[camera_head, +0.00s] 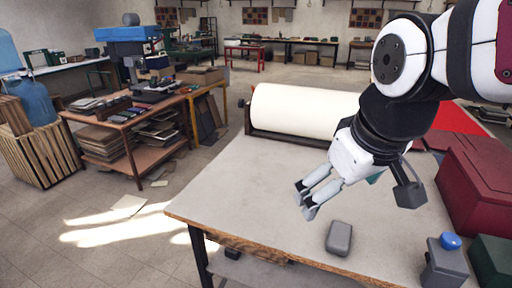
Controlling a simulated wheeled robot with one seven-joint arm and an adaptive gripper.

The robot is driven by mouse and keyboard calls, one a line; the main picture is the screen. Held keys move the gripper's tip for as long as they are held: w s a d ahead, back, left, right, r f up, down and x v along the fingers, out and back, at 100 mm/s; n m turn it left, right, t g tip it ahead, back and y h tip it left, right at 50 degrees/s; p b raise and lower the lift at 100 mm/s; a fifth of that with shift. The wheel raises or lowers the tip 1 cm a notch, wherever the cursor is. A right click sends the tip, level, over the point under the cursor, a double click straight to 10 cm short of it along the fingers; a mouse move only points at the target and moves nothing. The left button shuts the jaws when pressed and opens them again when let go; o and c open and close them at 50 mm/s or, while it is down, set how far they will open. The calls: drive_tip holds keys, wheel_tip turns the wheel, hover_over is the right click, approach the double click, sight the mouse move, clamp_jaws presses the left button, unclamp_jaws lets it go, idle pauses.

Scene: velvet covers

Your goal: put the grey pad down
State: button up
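A grey rounded block (340,238), which looks like the grey pad, lies on the bare table top (255,195) near its front edge. My gripper (304,201) is above the table, up and to the left of the pad in the picture and apart from it. Its two fingers point down and to the left, with a gap between the tips. Nothing shows between them.
A cream roll (305,108) lies in a holder along the table's back edge. At the right are a dark red box (475,185), a grey block with a blue knob (444,265) and a dark green box (492,258). The table's left part is clear.

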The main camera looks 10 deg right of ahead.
drive_tip(key=s, duration=0.1)
drive_tip(key=s+a+m, duration=0.1)
drive_tip(key=s, duration=0.1)
drive_tip(key=s+a+m+t, duration=0.1)
drive_tip(key=s, duration=0.1)
drive_tip(key=shift+a+r+y, duration=0.1)
drive_tip(key=shift+r+y, duration=0.2)
drive_tip(key=shift+r, duration=0.05)
drive_tip(key=shift+w, duration=0.1)
idle(0.8)
